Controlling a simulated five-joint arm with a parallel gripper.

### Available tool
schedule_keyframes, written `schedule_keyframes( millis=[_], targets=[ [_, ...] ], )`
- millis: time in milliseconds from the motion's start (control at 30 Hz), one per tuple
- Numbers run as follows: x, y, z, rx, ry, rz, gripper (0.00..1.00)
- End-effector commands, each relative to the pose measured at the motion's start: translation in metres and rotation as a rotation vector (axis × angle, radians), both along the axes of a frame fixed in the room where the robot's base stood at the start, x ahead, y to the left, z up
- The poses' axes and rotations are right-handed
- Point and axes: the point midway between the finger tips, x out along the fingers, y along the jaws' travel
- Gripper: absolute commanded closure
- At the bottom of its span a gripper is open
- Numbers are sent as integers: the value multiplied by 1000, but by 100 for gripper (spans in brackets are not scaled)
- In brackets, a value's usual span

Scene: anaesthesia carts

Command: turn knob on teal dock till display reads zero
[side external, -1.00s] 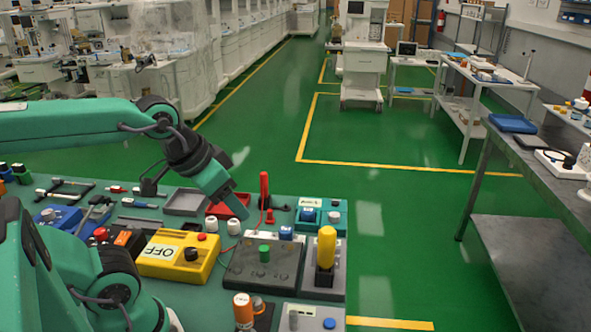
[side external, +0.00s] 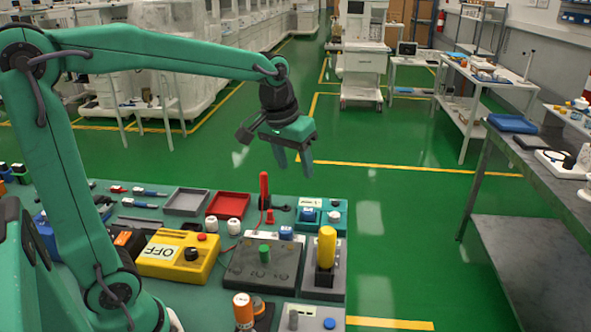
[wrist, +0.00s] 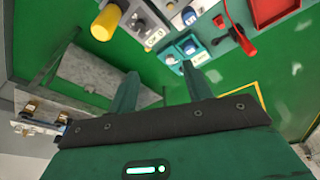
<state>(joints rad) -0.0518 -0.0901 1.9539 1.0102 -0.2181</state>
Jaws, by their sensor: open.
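The teal dock (side external: 341,228) sits at the far right corner of the bench. It carries a pale knob (side external: 333,216), a small bluish display (side external: 308,214) and a white label behind it; the reading is too small to make out. My gripper (side external: 294,168) is open and empty, pointing down high above the bench's far edge, apart from the dock. In the wrist view the dock (wrist: 172,58) lies just beyond my fingertips (wrist: 159,75), and nothing is between the fingers.
A red upright handle (side external: 264,190) stands left of the dock. A yellow-topped lever (side external: 326,246) stands in front of it. A red tray (side external: 228,205), a grey box with a green knob (side external: 250,270) and a yellow OFF box (side external: 170,268) are nearby. Green floor lies beyond the bench.

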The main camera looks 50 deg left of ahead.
Motion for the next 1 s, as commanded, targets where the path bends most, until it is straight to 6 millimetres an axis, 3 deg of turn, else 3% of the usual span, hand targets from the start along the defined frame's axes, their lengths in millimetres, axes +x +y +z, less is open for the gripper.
schedule_keyframes(
  millis=[367, 600, 1000],
  targets=[
    [74, 15, -36, -27, 98, 115, 50],
    [115, 25, -70, -40, 159, 188, 50],
    [166, 41, -137, -54, 246, 300, 50]
  ],
)
